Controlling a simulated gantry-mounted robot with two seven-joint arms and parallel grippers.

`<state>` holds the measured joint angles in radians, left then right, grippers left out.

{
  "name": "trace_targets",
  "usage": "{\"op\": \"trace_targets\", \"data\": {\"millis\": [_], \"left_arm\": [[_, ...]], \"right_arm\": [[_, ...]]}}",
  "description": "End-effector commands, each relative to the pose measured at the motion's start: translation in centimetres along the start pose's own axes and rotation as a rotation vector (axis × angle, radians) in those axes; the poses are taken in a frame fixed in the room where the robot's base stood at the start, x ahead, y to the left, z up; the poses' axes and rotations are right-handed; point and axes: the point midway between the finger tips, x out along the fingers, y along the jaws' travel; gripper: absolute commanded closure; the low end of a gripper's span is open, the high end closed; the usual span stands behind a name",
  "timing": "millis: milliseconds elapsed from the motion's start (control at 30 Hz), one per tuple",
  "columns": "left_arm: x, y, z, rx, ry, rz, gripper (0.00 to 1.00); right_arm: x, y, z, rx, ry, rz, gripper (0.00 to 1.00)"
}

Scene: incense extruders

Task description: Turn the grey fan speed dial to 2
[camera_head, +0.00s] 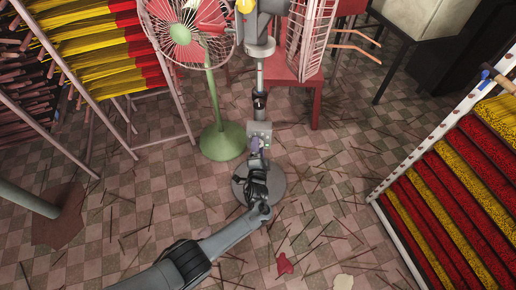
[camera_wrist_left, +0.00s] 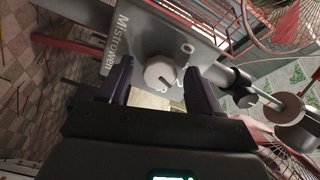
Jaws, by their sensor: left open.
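The fan speed dial (camera_wrist_left: 160,72) is a round pale grey knob with a dark line on its face. It sits on a grey control box (camera_wrist_left: 145,35) marked "Mistrowen". In the wrist view, digits beside the dial are too small to read surely. My left gripper (camera_wrist_left: 160,90) is open, its two dark purple fingers on either side of the dial; I cannot tell whether they touch it. In the head view the box (camera_head: 261,129) is on a fan's pole, with my left gripper (camera_head: 257,147) just in front; the dial is not clear there. My right gripper is not in view.
A green standing fan (camera_head: 222,140) is left of the pole. A red stool (camera_head: 297,90) is behind it. Racks of yellow and red incense (camera_head: 110,50) stand at left and another rack (camera_head: 455,195) at right. Loose sticks litter the checkered floor.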

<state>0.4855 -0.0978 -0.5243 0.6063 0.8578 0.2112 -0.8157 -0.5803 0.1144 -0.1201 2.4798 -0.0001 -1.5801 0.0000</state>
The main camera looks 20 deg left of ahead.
Motion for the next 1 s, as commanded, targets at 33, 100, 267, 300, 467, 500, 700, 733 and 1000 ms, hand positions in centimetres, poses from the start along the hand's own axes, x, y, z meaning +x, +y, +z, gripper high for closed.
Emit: {"op": "trace_targets", "data": {"millis": [33, 100, 267, 300, 467, 500, 700, 733, 1000], "left_arm": [[0.0, 0.0, 0.0, 0.000, 0.000, 0.000, 0.36], [-0.2, -0.1, 0.0, 0.000, 0.000, 0.000, 0.36], [-1.6, -0.2, -0.1, 0.000, 0.000, 0.002, 0.36], [-2.2, -0.3, -0.1, 0.000, 0.000, 0.003, 0.36], [-5.0, -0.3, -0.1, -0.001, 0.000, 0.004, 0.36], [-5.7, -0.3, -0.1, -0.001, 0.000, 0.004, 0.36], [-8.8, -0.2, -0.1, -0.001, 0.000, 0.003, 0.36], [-9.1, -0.2, -0.1, 0.000, 0.000, 0.002, 0.36], [-10.8, 0.0, 0.0, -0.001, 0.000, 0.001, 0.36]], "right_arm": [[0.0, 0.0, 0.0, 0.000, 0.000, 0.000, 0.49], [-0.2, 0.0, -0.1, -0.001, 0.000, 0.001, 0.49], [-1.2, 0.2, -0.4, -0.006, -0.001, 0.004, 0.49], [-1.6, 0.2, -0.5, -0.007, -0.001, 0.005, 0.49], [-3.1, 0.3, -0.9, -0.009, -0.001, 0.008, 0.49], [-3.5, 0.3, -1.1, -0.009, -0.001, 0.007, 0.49], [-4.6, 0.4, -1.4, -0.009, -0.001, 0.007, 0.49], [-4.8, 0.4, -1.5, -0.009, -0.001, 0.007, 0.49], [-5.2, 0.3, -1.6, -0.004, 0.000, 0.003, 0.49]]}}
